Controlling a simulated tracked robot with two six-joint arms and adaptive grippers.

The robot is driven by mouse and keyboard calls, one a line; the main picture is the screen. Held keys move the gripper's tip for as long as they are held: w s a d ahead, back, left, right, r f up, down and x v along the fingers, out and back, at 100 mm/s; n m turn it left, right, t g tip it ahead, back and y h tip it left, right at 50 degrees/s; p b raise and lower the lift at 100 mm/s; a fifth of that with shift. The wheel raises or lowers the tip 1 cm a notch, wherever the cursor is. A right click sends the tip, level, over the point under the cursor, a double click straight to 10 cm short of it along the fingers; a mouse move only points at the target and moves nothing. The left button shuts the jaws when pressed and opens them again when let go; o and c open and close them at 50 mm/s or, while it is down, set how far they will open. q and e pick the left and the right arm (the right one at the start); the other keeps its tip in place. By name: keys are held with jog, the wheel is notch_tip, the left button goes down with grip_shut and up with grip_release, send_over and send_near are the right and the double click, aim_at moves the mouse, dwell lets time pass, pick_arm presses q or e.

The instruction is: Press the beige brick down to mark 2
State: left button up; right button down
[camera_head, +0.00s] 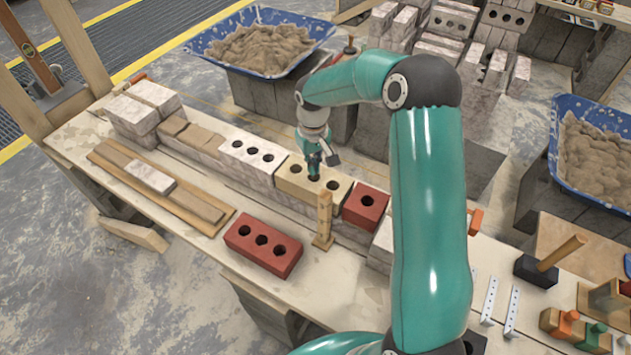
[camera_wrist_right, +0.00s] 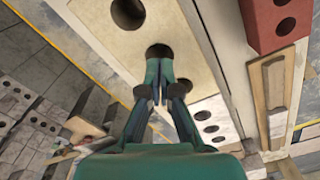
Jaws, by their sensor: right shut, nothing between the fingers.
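The beige brick (camera_head: 305,186) with round holes lies in the wall row, between a whitish holed brick and a red brick. It also fills the upper part of the right wrist view (camera_wrist_right: 194,62). My right gripper (camera_head: 314,177) points down at its top, by the middle hole. Its fingers (camera_wrist_right: 160,78) are together with nothing between them. Whether the tips touch the brick I cannot tell. A small wooden post (camera_head: 324,222) stands upright in front of the brick; no mark can be read on it. My left gripper is not in view.
A loose red brick (camera_head: 263,247) lies on the bench (camera_head: 180,215) in front of the wall. Another red brick (camera_head: 366,206) sits to the right in the row. Mortar tubs (camera_head: 258,45) stand behind and at right. A mallet (camera_head: 545,265) lies at right.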

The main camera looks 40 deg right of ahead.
aim_at(314, 178)
jog(key=shift+f+b, duration=0.8)
jog(key=shift+f, duration=0.2)
jog(key=shift+s+a+f+b, duration=0.1)
jog(key=shift+s+f+b, duration=0.1)
jog(key=shift+f+b, duration=0.35)
dwell(2.3)
jog(key=shift+w+r+p, duration=0.15)
jog(key=shift+r+p, duration=1.7)
jog(key=shift+r, duration=0.8)
